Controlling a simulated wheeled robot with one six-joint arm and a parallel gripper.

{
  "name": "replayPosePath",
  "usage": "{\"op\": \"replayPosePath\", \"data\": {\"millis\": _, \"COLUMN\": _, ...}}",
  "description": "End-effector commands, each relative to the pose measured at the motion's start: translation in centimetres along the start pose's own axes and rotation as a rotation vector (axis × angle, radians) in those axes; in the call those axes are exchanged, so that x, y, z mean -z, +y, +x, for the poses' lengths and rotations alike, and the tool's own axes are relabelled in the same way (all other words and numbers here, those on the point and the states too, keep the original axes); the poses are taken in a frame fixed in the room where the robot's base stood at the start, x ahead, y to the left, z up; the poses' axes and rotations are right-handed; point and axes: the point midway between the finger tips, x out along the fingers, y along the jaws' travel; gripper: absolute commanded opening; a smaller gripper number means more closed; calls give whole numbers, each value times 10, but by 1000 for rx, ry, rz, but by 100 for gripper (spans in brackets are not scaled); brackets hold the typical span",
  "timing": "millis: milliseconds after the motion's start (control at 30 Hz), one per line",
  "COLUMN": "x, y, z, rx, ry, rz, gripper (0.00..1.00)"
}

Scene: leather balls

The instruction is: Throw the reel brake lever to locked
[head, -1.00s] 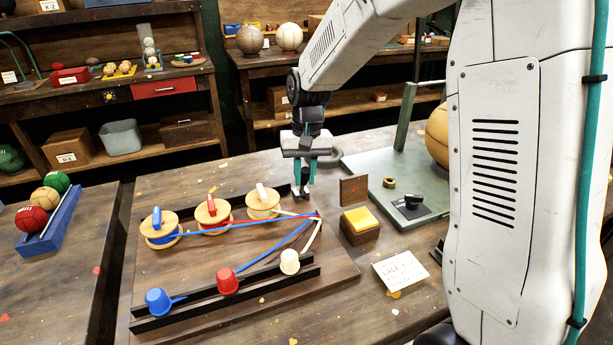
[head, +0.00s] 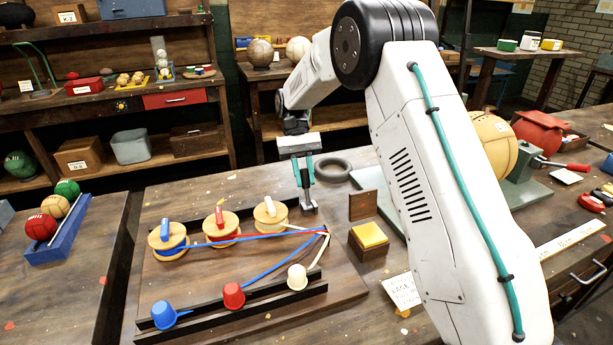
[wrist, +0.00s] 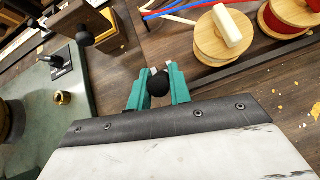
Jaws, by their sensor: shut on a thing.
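My gripper (head: 308,208) reaches down at the back right edge of the reel board (head: 210,268), just right of the cream reel (head: 270,214). In the wrist view its teal fingers (wrist: 158,88) are closed around a black ball knob (wrist: 158,84), which looks like the end of the brake lever. The lever's shaft and its markings are hidden, so I cannot tell its setting. The red reel (head: 221,226) and blue reel (head: 168,240) stand in a row to the left, with coloured straps running to the board's right side.
A wooden upright block (head: 362,206) and a box with a yellow pad (head: 369,236) stand close right of my gripper. The wrist view shows a green plate (wrist: 40,105) with a small labelled black lever (wrist: 60,57).

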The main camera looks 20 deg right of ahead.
Motion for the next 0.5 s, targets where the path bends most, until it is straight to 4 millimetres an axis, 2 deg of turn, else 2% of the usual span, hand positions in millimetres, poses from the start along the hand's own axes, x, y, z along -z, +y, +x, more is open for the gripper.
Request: {"op": "replayPosePath", "data": {"millis": 500, "x": 4, "y": -1, "z": -2, "rx": -11, "ry": -48, "rz": 5, "gripper": 0}}
